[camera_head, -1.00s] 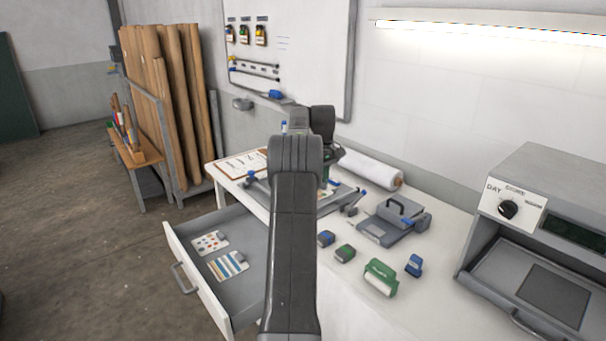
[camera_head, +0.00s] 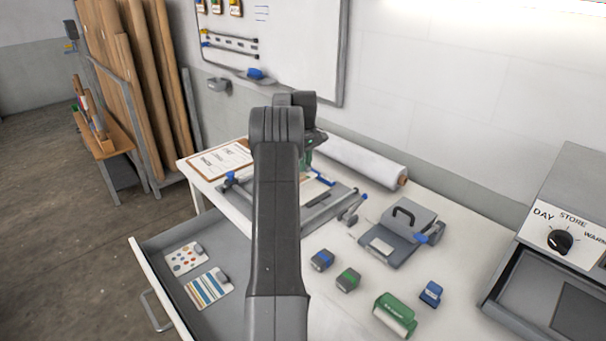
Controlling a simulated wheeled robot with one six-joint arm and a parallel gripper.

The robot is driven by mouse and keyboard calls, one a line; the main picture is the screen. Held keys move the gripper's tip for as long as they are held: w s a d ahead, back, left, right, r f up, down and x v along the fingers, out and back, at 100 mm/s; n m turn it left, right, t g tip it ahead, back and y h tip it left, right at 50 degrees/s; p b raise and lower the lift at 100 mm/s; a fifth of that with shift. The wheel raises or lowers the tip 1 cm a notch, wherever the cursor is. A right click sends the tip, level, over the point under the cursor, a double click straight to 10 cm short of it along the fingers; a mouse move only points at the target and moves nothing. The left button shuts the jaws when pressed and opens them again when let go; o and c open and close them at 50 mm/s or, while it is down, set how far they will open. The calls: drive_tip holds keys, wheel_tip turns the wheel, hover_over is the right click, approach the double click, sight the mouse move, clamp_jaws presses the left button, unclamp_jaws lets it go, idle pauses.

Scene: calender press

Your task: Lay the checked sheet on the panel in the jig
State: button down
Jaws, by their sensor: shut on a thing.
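My gripper (camera_head: 307,158) is partly hidden behind my own arm, over the jig at the back of the bench. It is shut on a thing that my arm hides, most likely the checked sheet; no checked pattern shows. The jig (camera_head: 262,213) is a grey frame with blue-tipped clamps on the bench. A tan bit of the panel (camera_head: 316,188) shows inside it, right of my arm. I cannot tell whether the held thing touches the panel.
The open drawer (camera_head: 160,241) holds a dotted sheet (camera_head: 186,258) and a striped sheet (camera_head: 208,289). A clipboard (camera_head: 220,160), a white roll (camera_head: 360,162), a grey press device (camera_head: 398,238) and several small blue and green blocks stand on the bench. A dial machine (camera_head: 560,240) is at right.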

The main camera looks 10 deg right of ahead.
drive_tip(key=shift+f+p, duration=0.35)
drive_tip(key=shift+f, duration=1.85)
drive_tip(key=shift+f, duration=0.2)
drive_tip(key=c, duration=1.3)
unclamp_jaws()
drive_tip(key=shift+c, duration=0.2)
drive_tip(key=shift+r, duration=0.1)
wheel_tip(320, 180, up, 12)
drive_tip(key=shift+r+b, duration=0.1)
drive_tip(key=shift+b, duration=0.45)
